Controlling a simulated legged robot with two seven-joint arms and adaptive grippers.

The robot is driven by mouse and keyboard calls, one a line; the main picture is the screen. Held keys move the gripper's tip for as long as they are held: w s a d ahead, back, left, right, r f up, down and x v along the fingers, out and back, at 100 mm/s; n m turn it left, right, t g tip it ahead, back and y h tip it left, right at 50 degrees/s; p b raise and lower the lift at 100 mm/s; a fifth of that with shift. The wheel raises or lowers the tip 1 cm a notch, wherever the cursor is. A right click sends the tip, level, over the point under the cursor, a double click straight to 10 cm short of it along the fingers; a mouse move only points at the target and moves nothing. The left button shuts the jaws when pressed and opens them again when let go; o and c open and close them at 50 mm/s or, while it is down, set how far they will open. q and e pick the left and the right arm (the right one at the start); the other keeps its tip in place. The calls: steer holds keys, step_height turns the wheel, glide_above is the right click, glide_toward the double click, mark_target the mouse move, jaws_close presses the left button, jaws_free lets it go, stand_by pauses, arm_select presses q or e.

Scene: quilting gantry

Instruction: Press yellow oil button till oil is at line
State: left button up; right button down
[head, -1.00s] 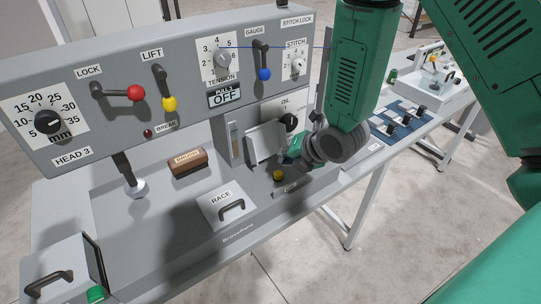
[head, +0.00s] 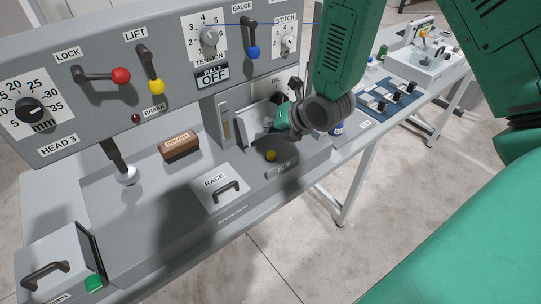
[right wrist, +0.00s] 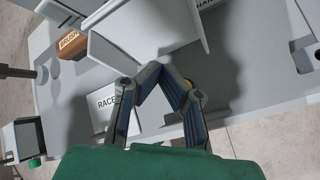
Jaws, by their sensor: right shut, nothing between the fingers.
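In the right wrist view only a sliver of the yellow button (right wrist: 188,83) shows beside a finger. My right gripper (head: 269,124) is above and behind the button, apart from it in the head view, beside a pale upright plate (head: 254,112). In the right wrist view my right gripper (right wrist: 157,68) has its fingertips together, empty. A narrow upright strip with a brownish part (head: 226,131) is left of the plate; I cannot make out an oil level or line. My left gripper is not in view.
The RACE cover (head: 214,196) with its handle and a wooden brush (head: 179,146) lie left of the button. The control panel (head: 140,112) with levers and knobs overhangs behind. A blue mat (head: 372,98) is at the right. The bed's front edge is close.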

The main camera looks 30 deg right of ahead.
mark_target(271, 154)
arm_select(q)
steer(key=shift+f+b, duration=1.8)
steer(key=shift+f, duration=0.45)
arm_select(e)
steer(key=shift+f, duration=2.9)
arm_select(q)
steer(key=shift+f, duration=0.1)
arm_select(e)
steer(key=shift+f, duration=0.1)
arm_select(q)
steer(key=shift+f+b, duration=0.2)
steer(key=shift+b, duration=0.1)
arm_select(e)
steer(key=shift+a+f, duration=0.1)
steer(key=shift+f, duration=0.15)
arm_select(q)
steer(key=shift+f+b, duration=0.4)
arm_select(e)
steer(key=shift+f, duration=0.5)
steer(key=shift+r, duration=0.1)
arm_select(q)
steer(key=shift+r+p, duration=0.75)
arm_select(e)
steer(key=shift+s+r, duration=0.1)
steer(key=shift+r, duration=0.8)
step_height(271, 154, up, 5)
steer(key=p, duration=0.4)
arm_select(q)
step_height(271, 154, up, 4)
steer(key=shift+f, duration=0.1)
